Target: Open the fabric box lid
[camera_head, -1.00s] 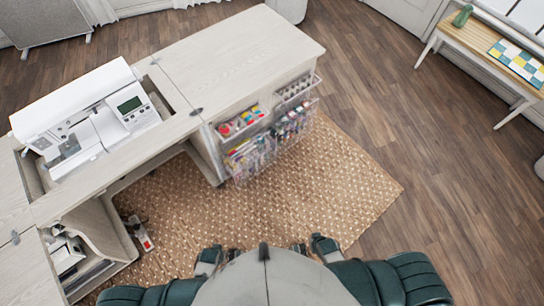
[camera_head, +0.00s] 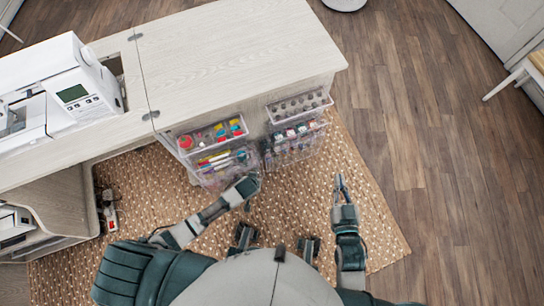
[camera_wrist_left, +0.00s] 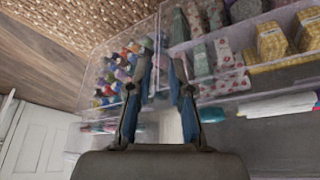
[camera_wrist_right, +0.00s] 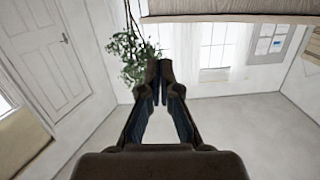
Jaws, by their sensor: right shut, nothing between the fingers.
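A clear box (camera_wrist_left: 262,80) holding folded patterned and yellow fabric shows at the right of the left wrist view. I cannot make out its lid for certain. In the head view, clear bins hang on the cabinet's end; which one holds the fabric is not plain there. My left gripper (camera_head: 254,181) is just in front of the lower left bin (camera_head: 222,172). In the left wrist view its fingers (camera_wrist_left: 161,66) are apart, with nothing seen gripped between them. My right gripper (camera_head: 341,180) is shut and empty, pointing forward over the rug, right of the bins.
The cabinet top (camera_head: 235,50) is clear beside the white sewing machine (camera_head: 65,95). An upper left bin (camera_head: 212,135) holds colourful items, and an upper right bin (camera_head: 300,104) holds small dark-topped items. Wood floor (camera_head: 420,150) is free to the right of the rug (camera_head: 365,215).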

